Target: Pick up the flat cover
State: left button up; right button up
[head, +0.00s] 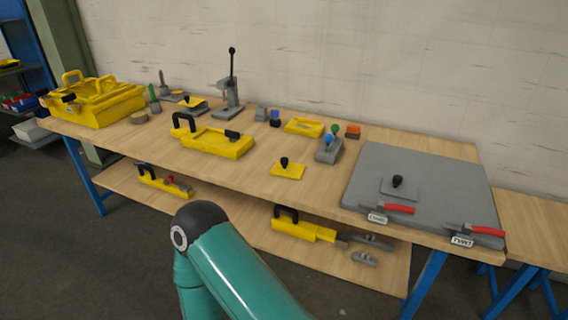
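Two flat plates with black knobs could be the flat cover, and I cannot tell which it is. A thin yellow plate (287,172) with a black knob lies on the wooden workbench (250,178), near the middle of its front edge. A thin grey plate (413,192) with a black knob lies on the large grey board (440,170) at the right. Neither of my grippers shows in the head view. A teal link of my arm rises at the bottom centre, in front of the bench.
A yellow housing (215,142) with a black handle stands left of the yellow plate. A yellow toolbox (95,105) is at the far left and a lever press (230,95) at the back. Two red-handled clamps (390,208) (480,230) sit along the board's front edge. Wood around the yellow plate is clear.

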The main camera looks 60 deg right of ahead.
aim_at(282, 168)
jog(key=z, duration=0.45)
jog(key=i, duration=1.1)
jog(key=z, duration=1)
jog(key=i, duration=0.5)
jog(key=z, duration=0.35)
jog(key=k, duration=0.9)
jog(key=z, duration=0.2)
jog(key=i, duration=0.9)
jog(key=u, duration=0.1)
